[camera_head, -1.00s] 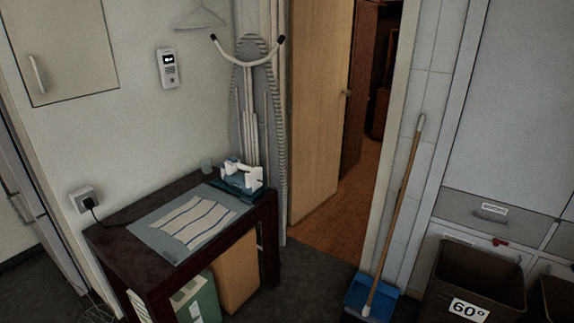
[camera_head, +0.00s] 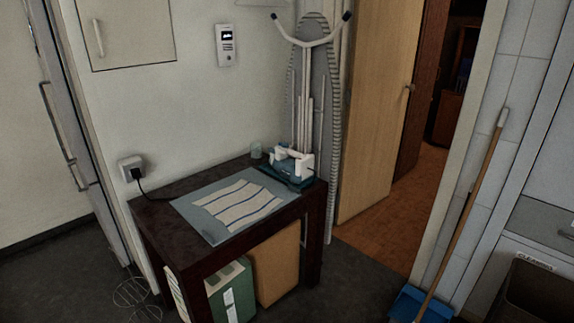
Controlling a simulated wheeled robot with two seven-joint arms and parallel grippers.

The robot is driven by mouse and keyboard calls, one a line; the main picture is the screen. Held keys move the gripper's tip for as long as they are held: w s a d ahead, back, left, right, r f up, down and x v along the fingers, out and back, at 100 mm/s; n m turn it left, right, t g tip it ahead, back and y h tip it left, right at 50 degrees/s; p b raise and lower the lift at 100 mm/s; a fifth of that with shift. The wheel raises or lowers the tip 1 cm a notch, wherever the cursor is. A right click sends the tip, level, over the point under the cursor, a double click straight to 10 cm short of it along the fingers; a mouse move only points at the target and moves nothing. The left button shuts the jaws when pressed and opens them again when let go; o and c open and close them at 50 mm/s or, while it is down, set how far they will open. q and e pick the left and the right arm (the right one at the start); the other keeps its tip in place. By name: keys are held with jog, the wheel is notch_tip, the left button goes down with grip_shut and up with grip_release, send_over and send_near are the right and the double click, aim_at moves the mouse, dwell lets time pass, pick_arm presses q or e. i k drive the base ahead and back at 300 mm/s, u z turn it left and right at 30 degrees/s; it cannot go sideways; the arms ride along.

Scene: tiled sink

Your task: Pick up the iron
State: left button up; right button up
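The iron (camera_head: 294,162) is white and blue. It sits at the back right corner of a dark wooden table (camera_head: 160,222), on what looks like a dark teal base (camera_head: 287,176). A cord (camera_head: 139,186) runs from the wall socket down to the table's back left edge; where it leads from there is hard to see. Neither of my grippers is in view.
A grey mat with a striped cloth (camera_head: 240,204) covers the table's middle. A small glass (camera_head: 256,150) stands behind the iron. An ironing board (camera_head: 318,100) leans on the wall just behind it. Boxes (camera_head: 275,265) stand under the table.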

aim_at(297, 171)
jog(key=z, duration=0.45)
jog(key=i, duration=1.95)
jog(key=u, duration=0.2)
